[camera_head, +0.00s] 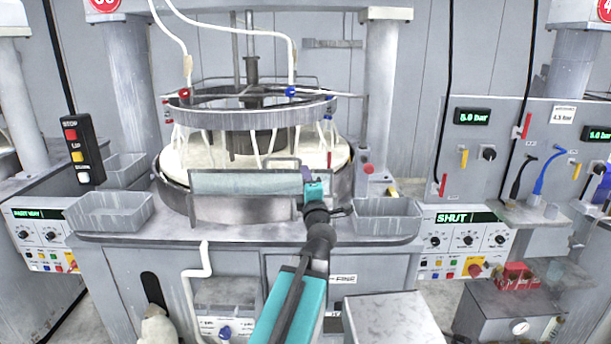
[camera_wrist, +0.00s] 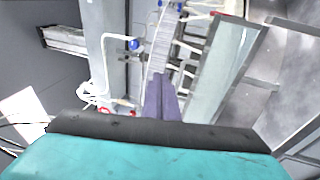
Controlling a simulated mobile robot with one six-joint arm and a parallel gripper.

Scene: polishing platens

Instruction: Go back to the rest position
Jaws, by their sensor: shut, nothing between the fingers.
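My gripper (camera_head: 308,178) is up in front of the right end of the round polishing machine's clear front guard (camera_head: 245,182). In the wrist view its two purple fingers (camera_wrist: 158,98) are together with nothing between them. The guard panel stands right of the fingers in the wrist view (camera_wrist: 212,75). My arm reaches up from the bottom middle of the head view. I cannot tell whether the fingertips touch the guard.
Grey trays stand left (camera_head: 110,212) and right (camera_head: 386,217) of the machine. A control panel with a "SHUT" display (camera_head: 465,240) is at right. A grey cabinet (camera_head: 396,318) stands low in front. A hanging button box (camera_head: 82,150) is at left.

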